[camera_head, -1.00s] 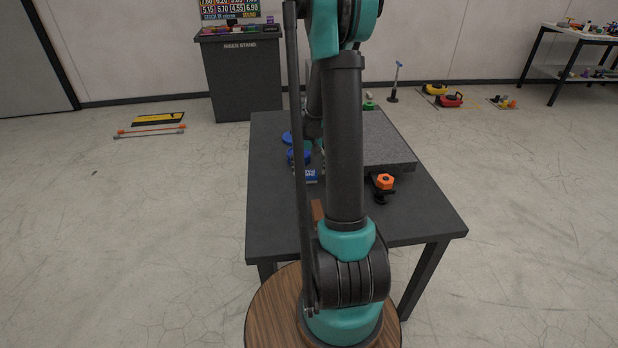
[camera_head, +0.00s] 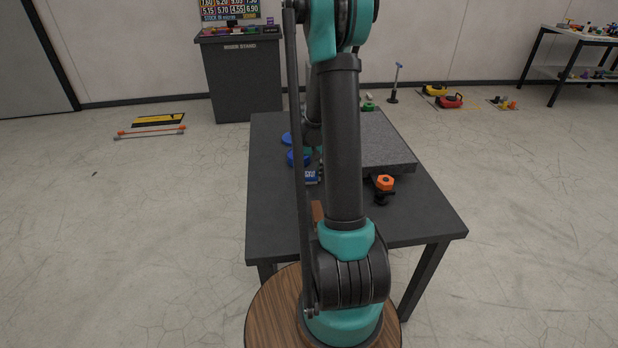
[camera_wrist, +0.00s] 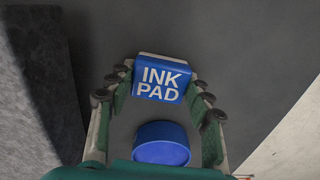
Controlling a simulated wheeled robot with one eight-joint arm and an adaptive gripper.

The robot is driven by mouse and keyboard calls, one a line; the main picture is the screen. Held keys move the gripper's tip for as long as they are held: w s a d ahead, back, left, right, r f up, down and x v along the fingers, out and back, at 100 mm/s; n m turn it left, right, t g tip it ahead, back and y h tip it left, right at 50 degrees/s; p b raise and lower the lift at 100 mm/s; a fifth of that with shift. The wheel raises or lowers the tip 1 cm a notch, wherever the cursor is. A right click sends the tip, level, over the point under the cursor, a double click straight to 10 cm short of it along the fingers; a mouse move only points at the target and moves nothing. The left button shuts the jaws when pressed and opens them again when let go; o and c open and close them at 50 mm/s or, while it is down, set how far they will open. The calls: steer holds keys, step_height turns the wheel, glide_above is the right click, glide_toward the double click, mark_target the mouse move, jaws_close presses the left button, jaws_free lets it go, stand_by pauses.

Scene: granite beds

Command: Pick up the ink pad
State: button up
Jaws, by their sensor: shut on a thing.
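The ink pad (camera_wrist: 162,79) is a blue block with a pale edge and white "INK PAD" lettering. In the wrist view it sits between the fingertips of my gripper (camera_wrist: 157,88), which is shut on it. In the head view the ink pad (camera_head: 311,177) shows as a small blue patch beside my arm, over the dark table (camera_head: 272,215). My arm hides most of the gripper there. I cannot tell exactly how far it is above the tabletop.
A round blue object (camera_wrist: 161,143) lies below the ink pad in the wrist view. A granite slab (camera_head: 385,150) stands right of my arm, with an orange-knobbed black item (camera_head: 384,184) at its front edge. The front left of the table is clear.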

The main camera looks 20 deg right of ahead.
mark_target(309, 174)
steer(key=shift+r, duration=0.15)
step_height(309, 174, up, 20)
stand_by(0.5)
steer(key=shift+o, duration=1.2)
steer(key=c, duration=0.4)
steer(key=shift+o, duration=0.2)
steer(key=w+f, duration=0.3)
steer(key=w, duration=0.1)
steer(key=w+f, duration=0.7)
steer(key=w, duration=0.2)
steer(key=shift+d+f, duration=0.1)
steer(key=shift+f, duration=2.7)
